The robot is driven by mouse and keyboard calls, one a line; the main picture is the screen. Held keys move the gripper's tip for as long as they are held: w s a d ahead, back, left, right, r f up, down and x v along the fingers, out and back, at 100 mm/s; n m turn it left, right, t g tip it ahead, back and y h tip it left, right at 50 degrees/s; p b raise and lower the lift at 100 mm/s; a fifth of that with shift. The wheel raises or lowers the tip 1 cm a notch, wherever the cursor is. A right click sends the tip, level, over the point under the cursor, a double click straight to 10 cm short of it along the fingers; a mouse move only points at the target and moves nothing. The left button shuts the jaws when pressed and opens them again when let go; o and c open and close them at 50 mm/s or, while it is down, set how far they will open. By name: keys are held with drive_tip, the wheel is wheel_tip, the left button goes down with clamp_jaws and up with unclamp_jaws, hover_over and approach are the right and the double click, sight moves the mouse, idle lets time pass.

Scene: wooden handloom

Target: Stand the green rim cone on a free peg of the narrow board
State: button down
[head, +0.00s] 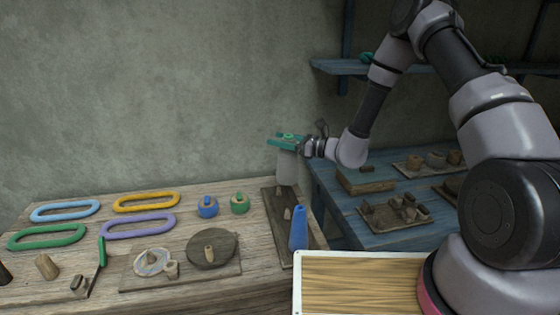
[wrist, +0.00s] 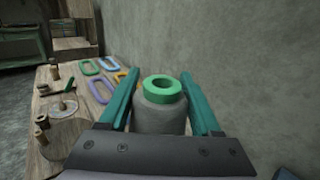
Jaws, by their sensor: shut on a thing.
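The green rim cone (head: 288,168) is pale grey with a green ring at its top. My gripper (head: 287,142) is shut on it near the top and holds it upright at the far end of the narrow board (head: 272,222). In the wrist view the cone (wrist: 162,112) sits between the two teal fingers of my gripper (wrist: 164,92). Short wooden pegs (head: 287,213) stand on the board in front of the cone. A blue cone (head: 298,228) stands near the board's front right. I cannot tell whether the green rim cone's foot touches a peg or the board.
Coloured oval rings (head: 146,202) lie at the table's left. Two small round pots, blue (head: 207,207) and green (head: 240,204), stand left of the board. A round dark disc (head: 212,250) lies nearer. A blue shelf table (head: 345,210) stands to the right.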

wheel_tip(320, 180, down, 16)
drive_tip(key=shift+s+f, duration=0.15)
drive_tip(key=shift+f, duration=0.05)
idle(0.7)
